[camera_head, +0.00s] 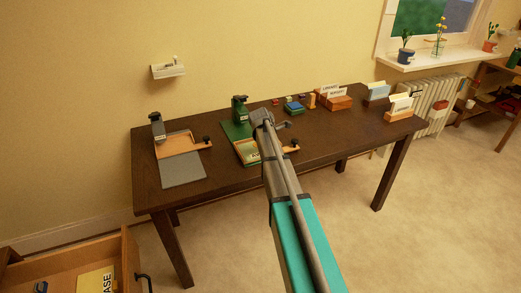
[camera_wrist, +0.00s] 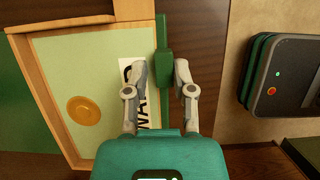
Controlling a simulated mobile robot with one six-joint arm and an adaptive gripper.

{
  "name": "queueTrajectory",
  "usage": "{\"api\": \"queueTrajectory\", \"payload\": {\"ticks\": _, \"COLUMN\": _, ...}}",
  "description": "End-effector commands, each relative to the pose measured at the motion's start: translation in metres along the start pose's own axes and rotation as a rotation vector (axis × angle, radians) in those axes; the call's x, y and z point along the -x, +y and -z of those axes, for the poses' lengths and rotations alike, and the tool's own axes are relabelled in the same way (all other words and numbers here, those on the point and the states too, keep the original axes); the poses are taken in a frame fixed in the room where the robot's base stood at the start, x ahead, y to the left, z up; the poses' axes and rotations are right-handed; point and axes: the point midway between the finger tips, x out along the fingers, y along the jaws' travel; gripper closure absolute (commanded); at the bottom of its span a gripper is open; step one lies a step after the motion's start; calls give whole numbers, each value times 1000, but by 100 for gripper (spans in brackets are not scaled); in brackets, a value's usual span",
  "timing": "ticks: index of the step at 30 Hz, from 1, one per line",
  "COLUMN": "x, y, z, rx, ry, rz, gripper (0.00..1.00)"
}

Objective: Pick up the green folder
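The green folder (camera_wrist: 75,85) lies in a shallow wooden tray (camera_wrist: 28,60). It is pale green, with a round gold seal and a white label with black letters, partly covered by my gripper. A dark green upright strip (camera_wrist: 163,38) runs along its right edge, seemingly part of it. My gripper (camera_wrist: 160,68) has its two grey fingers spread either side of this strip. A gap shows at the left finger; the right finger is very close, and I cannot tell if it touches. In the head view the folder (camera_head: 250,156) is partly hidden by my arm.
A dark green stamp-like object (camera_head: 240,108) stands behind the tray. To the left are another wooden tray (camera_head: 172,144), a grey mat (camera_head: 183,171) and a grey stamp-like object (camera_head: 157,128). Card boxes (camera_head: 336,104) stand at the right of the desk (camera_head: 330,148). An open drawer (camera_head: 75,262) is at lower left.

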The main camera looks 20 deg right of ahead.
Motion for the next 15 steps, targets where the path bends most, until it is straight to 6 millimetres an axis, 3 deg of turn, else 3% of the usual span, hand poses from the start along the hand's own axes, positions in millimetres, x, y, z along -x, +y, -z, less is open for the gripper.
{"api": "queueTrajectory", "payload": {"ticks": 2, "x": 0, "y": 0, "z": 0, "rx": 0, "ry": 1, "rz": 0, "gripper": 100}}
{"api": "queueTrajectory", "payload": {"ticks": 15, "x": 0, "y": 0, "z": 0, "rx": 0, "ry": 2, "rz": 0, "gripper": 100}}
